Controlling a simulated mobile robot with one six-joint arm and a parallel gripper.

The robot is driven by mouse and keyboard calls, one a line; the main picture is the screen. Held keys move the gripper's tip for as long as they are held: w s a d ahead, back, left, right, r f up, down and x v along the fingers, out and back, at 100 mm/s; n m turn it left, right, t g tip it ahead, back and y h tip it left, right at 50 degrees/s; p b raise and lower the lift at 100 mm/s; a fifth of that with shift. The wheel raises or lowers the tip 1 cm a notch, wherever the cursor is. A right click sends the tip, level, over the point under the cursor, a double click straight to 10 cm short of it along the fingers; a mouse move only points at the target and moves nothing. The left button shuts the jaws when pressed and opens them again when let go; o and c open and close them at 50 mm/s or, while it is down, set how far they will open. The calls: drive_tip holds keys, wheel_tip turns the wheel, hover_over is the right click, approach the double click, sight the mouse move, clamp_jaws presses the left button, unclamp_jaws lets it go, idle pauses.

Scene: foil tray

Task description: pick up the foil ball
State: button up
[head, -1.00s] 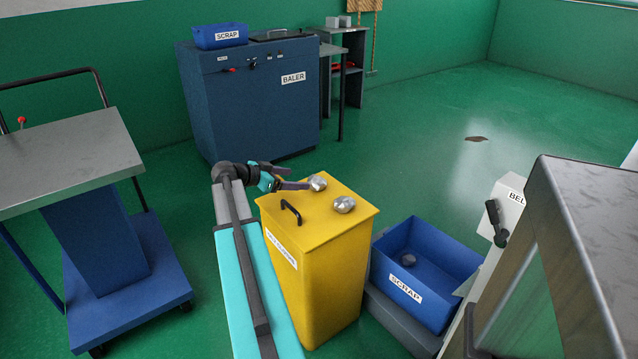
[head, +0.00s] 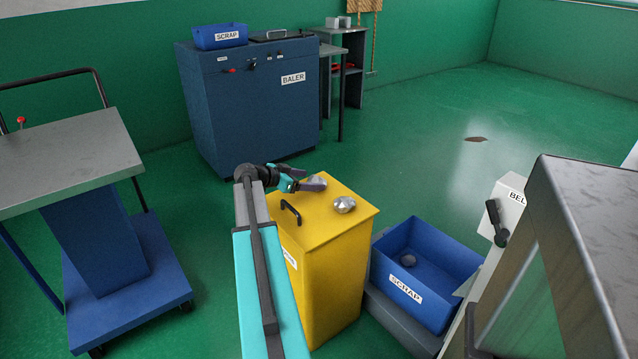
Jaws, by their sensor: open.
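One foil ball (head: 344,205) lies in the open toward the right of the lid.
A black handle (head: 291,211) rises from the yellow lid near my arm. A blue scrap box (head: 440,245) with a dark lump inside stands to the right. A blue baler (head: 250,115) stands behind, a lift cart (head: 65,160) at left, and a grey machine (head: 585,230) at right.

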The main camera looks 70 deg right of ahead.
sight(315, 181)
drive_tip(key=shift+x, duration=2.6)
drive_tip(key=c, duration=1)
